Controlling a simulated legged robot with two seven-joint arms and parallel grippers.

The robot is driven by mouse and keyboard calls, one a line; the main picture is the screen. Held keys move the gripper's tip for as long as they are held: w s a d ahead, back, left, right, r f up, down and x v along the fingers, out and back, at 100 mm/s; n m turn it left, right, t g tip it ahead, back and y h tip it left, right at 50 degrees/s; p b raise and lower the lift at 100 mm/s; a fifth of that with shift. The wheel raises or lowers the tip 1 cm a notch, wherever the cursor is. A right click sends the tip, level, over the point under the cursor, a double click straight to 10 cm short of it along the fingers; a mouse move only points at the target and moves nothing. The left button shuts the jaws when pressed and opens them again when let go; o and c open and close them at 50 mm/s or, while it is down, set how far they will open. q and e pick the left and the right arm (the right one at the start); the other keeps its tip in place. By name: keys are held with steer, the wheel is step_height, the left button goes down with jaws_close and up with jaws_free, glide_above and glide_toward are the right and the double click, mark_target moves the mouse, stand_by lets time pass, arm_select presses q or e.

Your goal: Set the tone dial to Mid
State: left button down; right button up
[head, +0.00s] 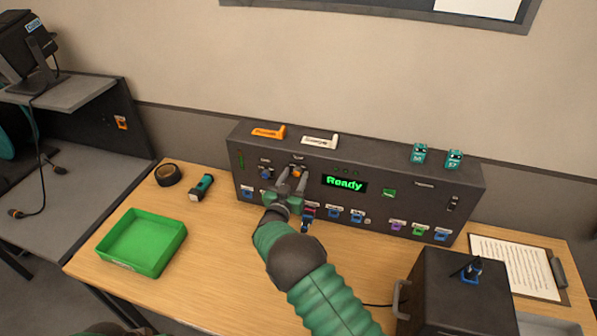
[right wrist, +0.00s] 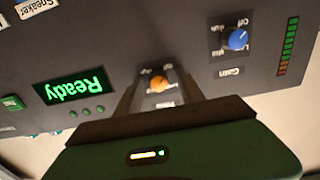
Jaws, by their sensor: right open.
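The orange dial (head: 297,173) is on the front of the dark control panel (head: 400,190). In the right wrist view the orange dial (right wrist: 159,84) appears upside down, with its lower label mostly hidden, so I cannot read its name or setting for sure. My right gripper (head: 292,180) is open in front of it, with a finger on either side; whether they touch the dial I cannot tell. In the right wrist view the gripper (right wrist: 163,90) frames the dial. A blue dial (right wrist: 238,39) labelled Gain sits beside it. My left gripper is out of view.
A green-lit Ready display (head: 345,184) is right of the orange dial. Several switches line the panel's lower edge. A green tray (head: 143,242), tape roll (head: 168,175) and flashlight (head: 201,187) lie at left.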

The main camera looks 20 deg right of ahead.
steer(key=shift+s+r, duration=0.25)
steer(key=shift+s, duration=0.05)
steer(key=shift+c, duration=0.7)
steer(key=shift+a, duration=0.15)
steer(key=c, duration=0.5)
jaws_close()
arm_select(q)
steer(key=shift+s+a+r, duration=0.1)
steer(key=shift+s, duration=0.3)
